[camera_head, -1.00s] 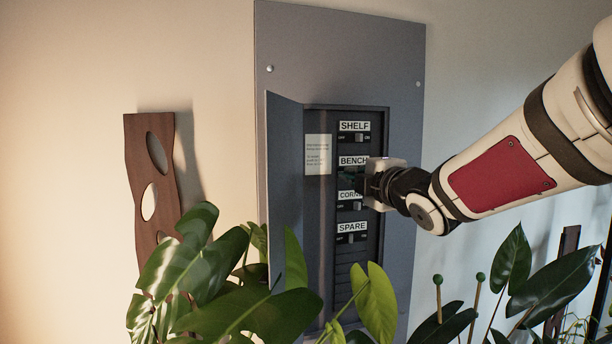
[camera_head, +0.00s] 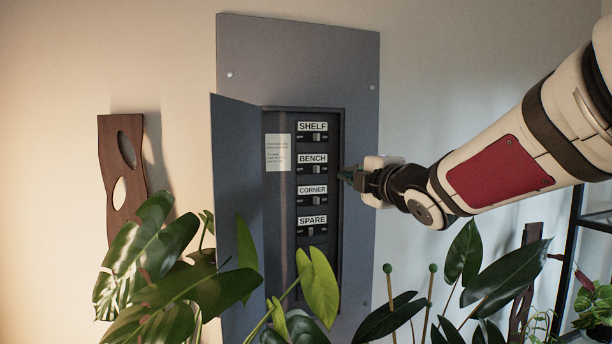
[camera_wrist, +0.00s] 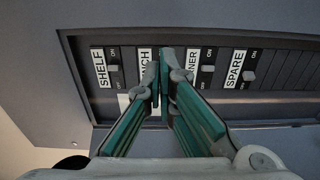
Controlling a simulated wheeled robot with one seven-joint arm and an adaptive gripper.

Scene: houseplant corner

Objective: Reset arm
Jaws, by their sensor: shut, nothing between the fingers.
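The grey breaker panel (camera_head: 360,75) is on the wall with its door (camera_head: 236,190) swung open to the left. Its switches run downward: the SHELF switch (camera_head: 317,137), BENCH switch (camera_head: 316,169), CORNER switch (camera_head: 316,200) and SPARE switch (camera_head: 311,231). The first three sit toward ON; SPARE sits toward OFF. My gripper (camera_head: 346,176) is shut and empty, at the panel's right edge beside the BENCH row. In the wrist view my gripper's fingertips (camera_wrist: 164,78) are together and partly hide the BENCH and CORNER labels.
Broad plant leaves (camera_head: 175,255) stand in front of the panel's lower left, and dark leaves (camera_head: 495,280) at the lower right. A wooden wall piece (camera_head: 108,165) hangs at left. A black shelf frame (camera_head: 570,235) stands at far right. The wall above my gripper is clear.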

